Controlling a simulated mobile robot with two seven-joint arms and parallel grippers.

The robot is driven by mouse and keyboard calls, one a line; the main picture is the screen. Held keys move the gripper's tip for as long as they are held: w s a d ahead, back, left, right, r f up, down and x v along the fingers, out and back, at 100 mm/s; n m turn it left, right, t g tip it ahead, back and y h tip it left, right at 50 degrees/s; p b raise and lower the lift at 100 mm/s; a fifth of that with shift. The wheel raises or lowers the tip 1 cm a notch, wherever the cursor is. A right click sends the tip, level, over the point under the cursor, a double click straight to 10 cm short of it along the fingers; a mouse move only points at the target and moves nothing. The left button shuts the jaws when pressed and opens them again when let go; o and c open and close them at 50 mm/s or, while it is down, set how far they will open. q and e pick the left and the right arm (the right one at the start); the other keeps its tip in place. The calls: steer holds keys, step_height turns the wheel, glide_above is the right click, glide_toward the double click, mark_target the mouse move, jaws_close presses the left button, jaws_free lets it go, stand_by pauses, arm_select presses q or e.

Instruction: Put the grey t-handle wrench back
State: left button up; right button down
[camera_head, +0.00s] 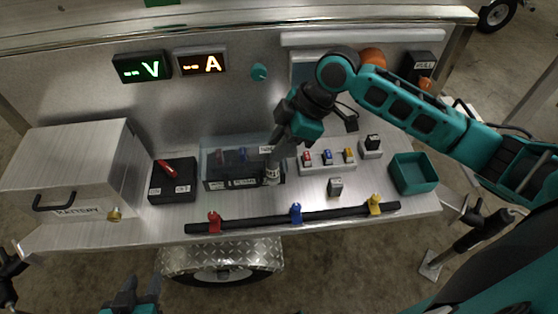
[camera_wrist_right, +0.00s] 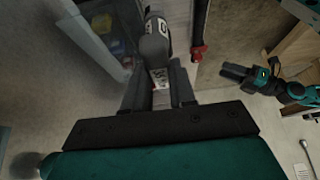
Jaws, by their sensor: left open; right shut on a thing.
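My right gripper (camera_head: 280,155) reaches down over the front right corner of the clear-walled box (camera_head: 215,178). It is shut on a grey piece with white labels (camera_head: 272,176), which I take for the grey t-handle wrench. In the right wrist view the grey rounded piece (camera_wrist_right: 156,46) sits between and beyond the fingers (camera_wrist_right: 160,92). Its full shape is hidden, and I cannot tell whether it touches the box. My left gripper (camera_head: 138,296) is open and empty at the bottom edge, in front of the bench; it also shows in the right wrist view (camera_wrist_right: 250,76).
A black bar (camera_head: 255,220) with red, blue and yellow holders runs along the front edge. A black switch box (camera_head: 172,190) and a battery case (camera_head: 65,170) stand left. Small coloured switches (camera_head: 328,158) and a teal tray (camera_head: 414,174) stand right.

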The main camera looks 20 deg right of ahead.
mark_target(272, 166)
steer(key=shift+f+b, duration=0.35)
steer(key=shift+f, duration=2.25)
steer(key=shift+f, duration=0.15)
steer(key=c, duration=0.9)
jaws_free()
steer(key=shift+c, duration=0.2)
